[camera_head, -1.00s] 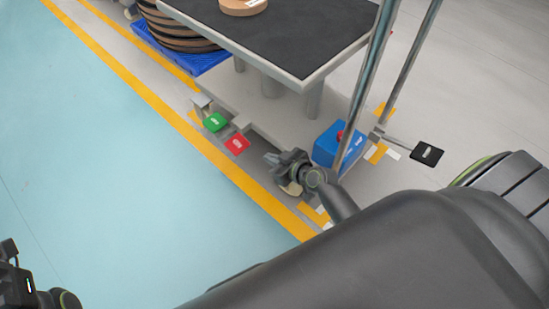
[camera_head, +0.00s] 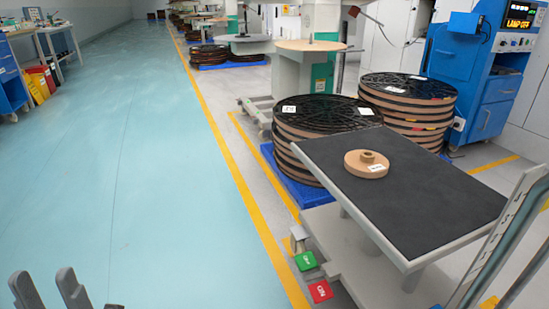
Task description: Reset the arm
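My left gripper (camera_head: 49,287) shows at the bottom left corner in the head view. Its two dark grey fingers point up and stand apart, with nothing between them. It is in front of the light blue floor, well to the left of the cart. The rest of the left arm is below the picture edge. My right gripper and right arm do not show.
A cart with a black top (camera_head: 410,197) stands at the right, a brown spool (camera_head: 366,164) on it. Green (camera_head: 305,261) and red (camera_head: 320,291) pedals sit low at its left. Stacked reels (camera_head: 326,114) stand behind. The blue floor (camera_head: 130,180) is clear.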

